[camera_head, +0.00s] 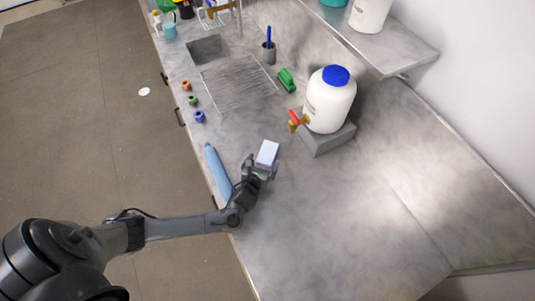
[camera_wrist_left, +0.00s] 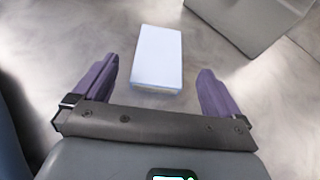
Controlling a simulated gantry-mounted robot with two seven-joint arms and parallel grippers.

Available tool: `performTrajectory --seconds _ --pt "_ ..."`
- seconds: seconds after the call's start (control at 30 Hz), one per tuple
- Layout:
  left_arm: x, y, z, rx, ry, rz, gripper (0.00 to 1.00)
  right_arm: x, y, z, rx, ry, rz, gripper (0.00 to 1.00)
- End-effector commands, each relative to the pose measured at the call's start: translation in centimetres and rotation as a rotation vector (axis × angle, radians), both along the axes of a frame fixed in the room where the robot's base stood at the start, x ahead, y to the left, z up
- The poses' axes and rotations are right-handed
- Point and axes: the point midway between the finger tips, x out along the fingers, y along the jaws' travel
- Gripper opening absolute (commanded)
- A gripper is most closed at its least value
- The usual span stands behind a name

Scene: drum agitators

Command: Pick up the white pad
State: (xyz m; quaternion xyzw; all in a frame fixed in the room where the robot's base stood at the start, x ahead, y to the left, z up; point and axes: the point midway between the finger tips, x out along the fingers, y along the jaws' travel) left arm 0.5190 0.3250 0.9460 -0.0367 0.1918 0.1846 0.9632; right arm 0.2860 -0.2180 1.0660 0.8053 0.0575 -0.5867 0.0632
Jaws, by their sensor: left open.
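The white pad (camera_head: 267,151) lies on the grey metal counter, left of the white jug's block. In the left wrist view the pad (camera_wrist_left: 157,58) is a pale rectangular block ahead of my fingers, its near end roughly level with the fingertips. My left gripper (camera_head: 259,170) is at the pad's near side. In the wrist view the left gripper (camera_wrist_left: 157,85) is open, with one purple finger on each side of the pad's near end. Gaps show between the fingers and the pad. My right gripper is not in view.
A white jug (camera_head: 330,100) with a blue cap and red tap stands on a grey block (camera_head: 328,138). A blue cylinder (camera_head: 217,172) lies near the counter's front edge. A green brush (camera_head: 286,80) lies further back. The counter (camera_head: 330,225) is clear at right.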

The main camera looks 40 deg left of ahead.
Motion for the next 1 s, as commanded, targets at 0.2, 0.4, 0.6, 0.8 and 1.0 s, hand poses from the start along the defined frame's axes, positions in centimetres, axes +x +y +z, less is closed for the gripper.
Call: performTrajectory --seconds 0.2,0.4,0.6,0.8,1.0 --pt "2.3 1.1 -1.3 0.0 0.0 0.002 0.99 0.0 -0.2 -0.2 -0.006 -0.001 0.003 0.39" --pt "3.7 1.6 -1.9 0.0 0.0 0.001 0.99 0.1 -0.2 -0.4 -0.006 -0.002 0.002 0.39" --pt "3.8 1.7 -1.9 -0.001 0.0 0.0 0.99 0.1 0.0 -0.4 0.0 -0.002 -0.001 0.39" --pt "3.8 1.7 -1.9 0.0 0.0 0.0 0.78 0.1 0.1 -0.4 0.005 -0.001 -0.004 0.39" --pt "3.8 1.7 -1.9 0.0 0.0 0.0 0.47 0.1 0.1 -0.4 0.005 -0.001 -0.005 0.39"
